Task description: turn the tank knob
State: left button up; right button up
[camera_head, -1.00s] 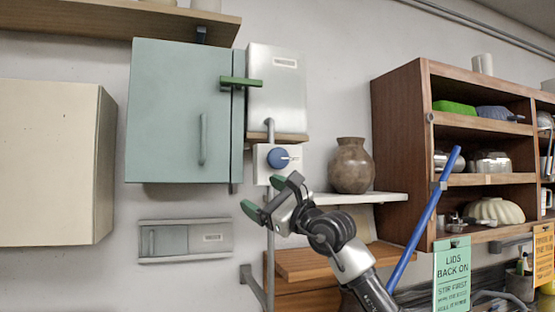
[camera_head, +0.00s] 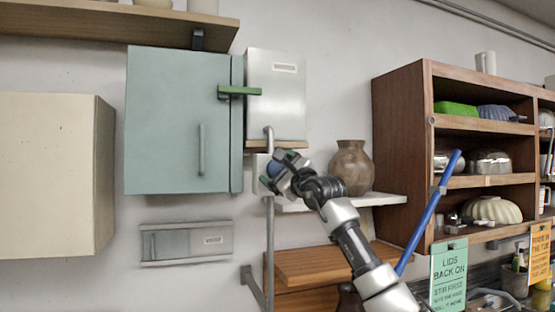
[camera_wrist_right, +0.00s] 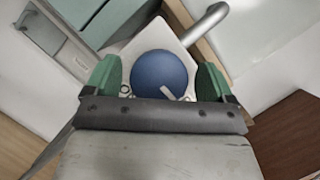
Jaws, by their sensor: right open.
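The tank knob (camera_wrist_right: 160,74) is a round blue knob with a pale pointer mark, on a white square plate (camera_wrist_right: 128,40) below the metal tank (camera_head: 277,98). In the head view the knob (camera_head: 272,169) is mostly hidden behind my right gripper (camera_head: 272,177). In the right wrist view my right gripper (camera_wrist_right: 155,80) is open, with one green fingertip on each side of the knob. I cannot tell whether the fingers touch it. My left gripper is not in view.
A teal cabinet (camera_head: 170,120) with a green lever (camera_head: 238,91) hangs left of the tank. A thin vertical pipe (camera_head: 270,230) runs below the knob. A brown vase (camera_head: 351,168) stands on a white shelf (camera_head: 375,199) close to my right arm. A blue pole (camera_head: 430,215) leans at the right.

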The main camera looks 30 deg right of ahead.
jog(key=shift+w, duration=0.3)
jog(key=c, duration=0.9)
jog(key=shift+s+f+m+h+b, duration=0.15)
jog(key=shift+m+h+b, duration=0.25)
jog(key=shift+m+b, duration=0.8)
jog(key=shift+b, duration=0.35)
jog(key=shift+r+t, duration=0.2)
jog(key=shift+t, duration=0.1)
